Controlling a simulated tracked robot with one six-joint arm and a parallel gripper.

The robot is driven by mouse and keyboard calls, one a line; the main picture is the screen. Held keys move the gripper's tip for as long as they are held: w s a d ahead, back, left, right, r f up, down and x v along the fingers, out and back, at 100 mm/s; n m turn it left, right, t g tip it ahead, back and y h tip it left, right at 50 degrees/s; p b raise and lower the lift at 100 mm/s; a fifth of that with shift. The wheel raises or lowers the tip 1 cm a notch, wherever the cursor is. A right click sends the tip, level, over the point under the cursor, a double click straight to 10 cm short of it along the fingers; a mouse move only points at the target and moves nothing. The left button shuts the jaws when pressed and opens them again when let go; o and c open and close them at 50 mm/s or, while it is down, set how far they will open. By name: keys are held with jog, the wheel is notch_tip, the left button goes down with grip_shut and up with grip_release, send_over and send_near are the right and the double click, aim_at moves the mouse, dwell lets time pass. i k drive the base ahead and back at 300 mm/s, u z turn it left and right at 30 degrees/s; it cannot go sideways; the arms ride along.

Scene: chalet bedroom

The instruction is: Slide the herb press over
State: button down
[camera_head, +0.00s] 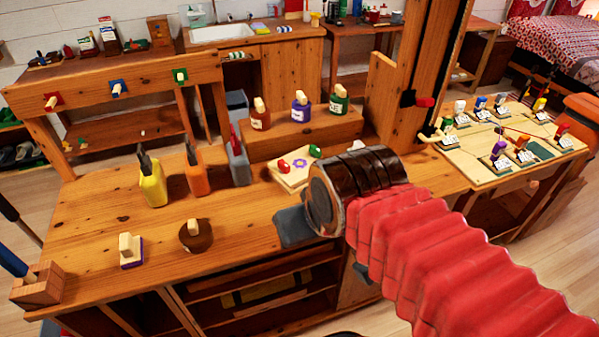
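A flat pale wooden board with a purple flower print and red and green knobs (299,172) looks like the herb press. It lies on the wooden workbench (85,222), in front of a raised wooden step. My arm, in a red ribbed sleeve, comes in from the lower right. My gripper (292,228) shows only as a grey piece beyond the dark wrist, over the bench's front edge. It is apart from the press, in front of it. The wrist hides the rest of the gripper, so its opening is unseen.
Three labelled bottles stand on the raised step (262,140). Yellow (153,186), orange (197,180) and grey (238,165) holders stand left of the press. A round brown block (196,236) and a purple-based block (131,251) sit at front left. A wooden post rises at right.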

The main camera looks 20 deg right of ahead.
aim_at(300, 160)
jog(key=z, duration=0.8)
jog(key=k, duration=0.8)
jog(key=u, duration=1.2)
jog(key=i, duration=1)
jog(key=u, duration=0.05)
